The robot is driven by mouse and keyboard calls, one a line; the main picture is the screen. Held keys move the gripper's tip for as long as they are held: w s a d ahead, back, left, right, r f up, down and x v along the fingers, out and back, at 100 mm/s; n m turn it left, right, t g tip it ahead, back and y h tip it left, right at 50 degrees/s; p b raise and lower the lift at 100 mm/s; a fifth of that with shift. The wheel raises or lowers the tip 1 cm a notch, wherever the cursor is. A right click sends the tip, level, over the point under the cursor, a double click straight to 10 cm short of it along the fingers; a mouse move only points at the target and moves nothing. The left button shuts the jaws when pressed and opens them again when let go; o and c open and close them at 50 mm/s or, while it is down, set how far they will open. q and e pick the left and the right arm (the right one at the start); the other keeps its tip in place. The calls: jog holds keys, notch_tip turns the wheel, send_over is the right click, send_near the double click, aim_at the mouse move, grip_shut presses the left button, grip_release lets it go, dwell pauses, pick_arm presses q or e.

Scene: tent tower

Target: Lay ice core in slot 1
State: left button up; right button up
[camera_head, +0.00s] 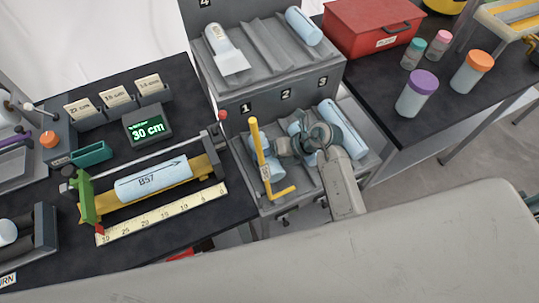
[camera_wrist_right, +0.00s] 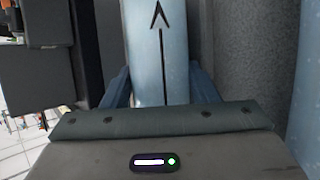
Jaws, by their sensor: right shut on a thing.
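My right gripper (camera_head: 303,142) is over the lower rack, around the slot marked 2. It is shut on a pale blue ice core (camera_wrist_right: 159,50) with a black arrow, seen between the fingers in the wrist view. In the head view the gripper hides much of this core, and I cannot tell whether it touches the trough. Slot 1, marked by its number plate (camera_head: 246,107), has a pale blue core (camera_head: 276,172) lying below it, partly behind a yellow L-shaped bar (camera_head: 259,152). Another core (camera_head: 342,129) lies under number 3. My left gripper is not in view.
A core marked B57 (camera_head: 153,179) lies on the yellow measuring bench, beside a ruler (camera_head: 162,213) and a 30 cm display (camera_head: 148,127). The upper rack (camera_head: 262,48) holds another core (camera_head: 304,26). A red box (camera_head: 371,27) and jars stand at the right.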

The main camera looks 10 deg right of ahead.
jog(key=shift+s+f, duration=0.35)
jog(key=shift+f, duration=0.35)
jog(key=o, duration=1.2)
jog(key=shift+d, duration=0.1)
jog(key=shift+d+r, duration=0.25)
jog(key=shift+d, duration=0.05)
jog(key=shift+o, duration=0.6)
jog(key=b+v, duration=0.2)
jog(key=v, duration=0.7)
jog(key=shift+w, duration=0.2)
notch_tip(320, 180, up, 2)
jog(key=shift+s+d+r, duration=0.1)
jog(key=shift+s+d, duration=0.05)
